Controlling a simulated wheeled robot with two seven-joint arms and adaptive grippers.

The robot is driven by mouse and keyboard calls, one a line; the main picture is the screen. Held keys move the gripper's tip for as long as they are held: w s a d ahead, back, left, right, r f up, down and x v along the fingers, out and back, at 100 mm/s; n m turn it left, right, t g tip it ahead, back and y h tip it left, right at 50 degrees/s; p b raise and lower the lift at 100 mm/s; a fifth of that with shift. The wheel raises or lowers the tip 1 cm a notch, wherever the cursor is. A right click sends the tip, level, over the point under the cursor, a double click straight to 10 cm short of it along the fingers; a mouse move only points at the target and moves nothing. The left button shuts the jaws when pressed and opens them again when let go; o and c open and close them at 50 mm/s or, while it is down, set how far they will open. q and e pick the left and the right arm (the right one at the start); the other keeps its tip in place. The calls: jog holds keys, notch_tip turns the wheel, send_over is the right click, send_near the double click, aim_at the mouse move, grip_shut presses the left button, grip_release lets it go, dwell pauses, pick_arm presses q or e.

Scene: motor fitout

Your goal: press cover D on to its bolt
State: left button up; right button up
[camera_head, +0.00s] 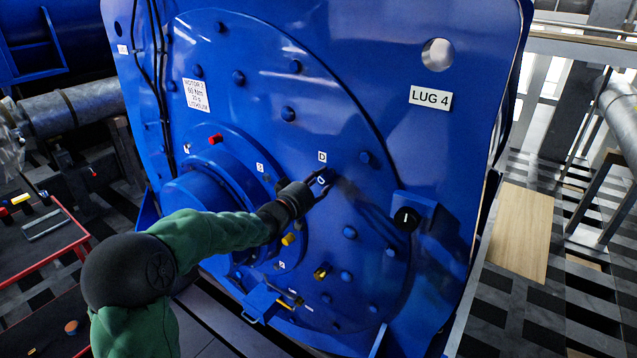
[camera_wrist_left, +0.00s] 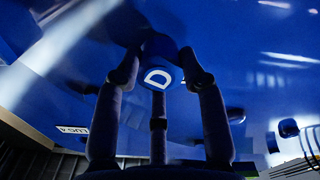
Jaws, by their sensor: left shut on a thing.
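Cover D (camera_wrist_left: 160,47) is a blue cap with a white D on its end, in the middle of the left wrist view. My left gripper (camera_wrist_left: 160,72) is shut on it, with fingers on both sides and one below. In the head view my left gripper (camera_head: 316,187) reaches to the blue motor face (camera_head: 330,90), just below the plate's small D label (camera_head: 322,157). Cover D shows there only in part between the fingers. Its bolt is hidden behind the cover and fingers. I cannot tell whether the cover touches the face. My right gripper is not in view.
Several blue bolt heads (camera_head: 287,114) stand out from the face. A blue bracket with a black knob (camera_head: 406,219) juts out to the right of my gripper. The round hub (camera_head: 205,200) is to the left. A red-edged table (camera_head: 72,243) stands at far left.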

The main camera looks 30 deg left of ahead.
pick_arm(q)
jog(key=shift+w, duration=0.65)
jog(key=o, duration=0.9)
jog(key=s, duration=0.8)
jog(key=s+a, duration=0.1)
jog(key=s, duration=0.3)
jog(key=shift+f, duration=0.15)
